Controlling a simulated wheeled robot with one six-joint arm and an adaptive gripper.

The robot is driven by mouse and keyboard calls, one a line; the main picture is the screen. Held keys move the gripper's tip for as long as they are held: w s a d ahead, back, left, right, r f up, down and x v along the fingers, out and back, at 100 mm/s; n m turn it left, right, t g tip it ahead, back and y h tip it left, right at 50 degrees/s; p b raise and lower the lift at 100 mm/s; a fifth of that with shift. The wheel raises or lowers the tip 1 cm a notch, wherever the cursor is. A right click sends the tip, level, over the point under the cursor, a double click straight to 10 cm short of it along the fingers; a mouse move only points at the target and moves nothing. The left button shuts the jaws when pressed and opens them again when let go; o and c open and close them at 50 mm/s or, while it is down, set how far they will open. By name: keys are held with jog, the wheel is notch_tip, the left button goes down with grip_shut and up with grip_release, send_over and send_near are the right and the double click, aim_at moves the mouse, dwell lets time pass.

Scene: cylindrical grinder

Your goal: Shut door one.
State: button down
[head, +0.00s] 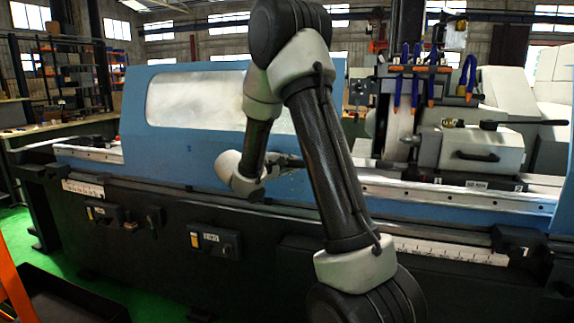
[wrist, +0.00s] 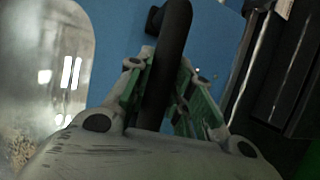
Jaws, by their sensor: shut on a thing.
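A blue sliding door (head: 190,157) with a long clouded window (head: 205,100) stands along the left and middle of the grinder. In the head view my gripper (head: 290,161) is at the door's right part, partly hidden by my arm. In the wrist view the blue door panel (wrist: 215,40) fills the middle, with the window (wrist: 45,60) at the left. A dark bar handle (wrist: 165,65) runs between the green-padded fingers of my gripper (wrist: 160,95), and the gripper is shut on it.
The grinding wheel and workhead area (head: 470,150) lies open to the right of the door. A rail ledge (head: 460,198) runs along the machine front. Control boxes (head: 215,241) stick out below. An orange post (head: 12,290) stands at the lower left.

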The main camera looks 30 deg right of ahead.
jog(key=shift+s+d+f, duration=0.1)
jog(key=shift+s+f, duration=0.05)
jog(key=shift+s, duration=0.1)
jog(key=c, duration=1.3)
grip_release()
jog(key=shift+d, duration=0.1)
jog(key=shift+o, duration=0.2)
jog(key=shift+a, duration=0.2)
jog(key=shift+a+r, duration=0.2)
jog(key=shift+a, duration=0.15)
jog(key=v, duration=1.1)
